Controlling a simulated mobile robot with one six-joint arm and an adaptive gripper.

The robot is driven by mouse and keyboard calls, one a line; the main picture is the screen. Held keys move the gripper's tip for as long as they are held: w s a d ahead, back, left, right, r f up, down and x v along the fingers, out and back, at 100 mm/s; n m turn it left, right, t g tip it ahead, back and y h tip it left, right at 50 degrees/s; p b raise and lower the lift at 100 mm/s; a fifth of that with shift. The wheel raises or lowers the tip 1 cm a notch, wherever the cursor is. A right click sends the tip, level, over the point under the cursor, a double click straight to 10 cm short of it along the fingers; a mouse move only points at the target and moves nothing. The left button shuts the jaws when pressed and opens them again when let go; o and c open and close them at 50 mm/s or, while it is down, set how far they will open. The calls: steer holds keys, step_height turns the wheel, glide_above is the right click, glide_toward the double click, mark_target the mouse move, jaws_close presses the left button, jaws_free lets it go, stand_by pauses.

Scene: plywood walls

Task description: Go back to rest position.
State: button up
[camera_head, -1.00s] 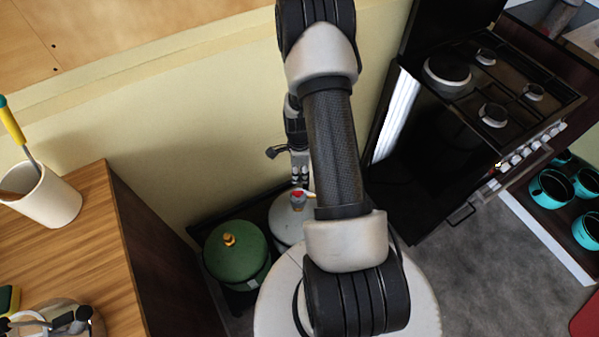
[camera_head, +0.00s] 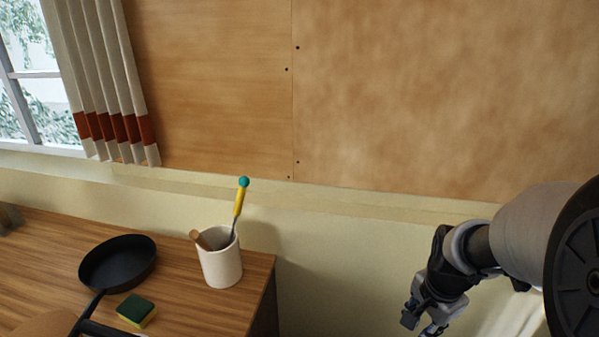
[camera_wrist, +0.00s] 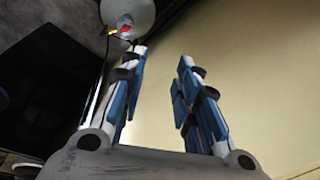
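My gripper (camera_head: 424,318) is at the lower right of the head view, raised in front of the cream wall, with part of my arm beside it. In the wrist view my gripper (camera_wrist: 163,60) has its two blue-padded fingers spread apart. Nothing is between them, only the plain wall behind. A white gas cylinder (camera_wrist: 140,8) with a red valve shows at the top of the wrist view, beyond the left finger.
The wooden counter (camera_head: 200,310) at lower left holds a black pan (camera_head: 118,262), a sponge (camera_head: 136,311) and a cream utensil pot (camera_head: 219,262). Plywood panels (camera_head: 430,90) cover the wall above. A dark appliance (camera_wrist: 45,95) is at left in the wrist view.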

steer(key=s+a+r+n+t, duration=0.2)
steer(key=s+a+r+n, duration=1)
steer(key=s, duration=0.4)
steer(key=shift+r+n+t+y, duration=0.3)
steer(key=shift+r+n+y, duration=0.15)
steer(key=shift+n, duration=0.45)
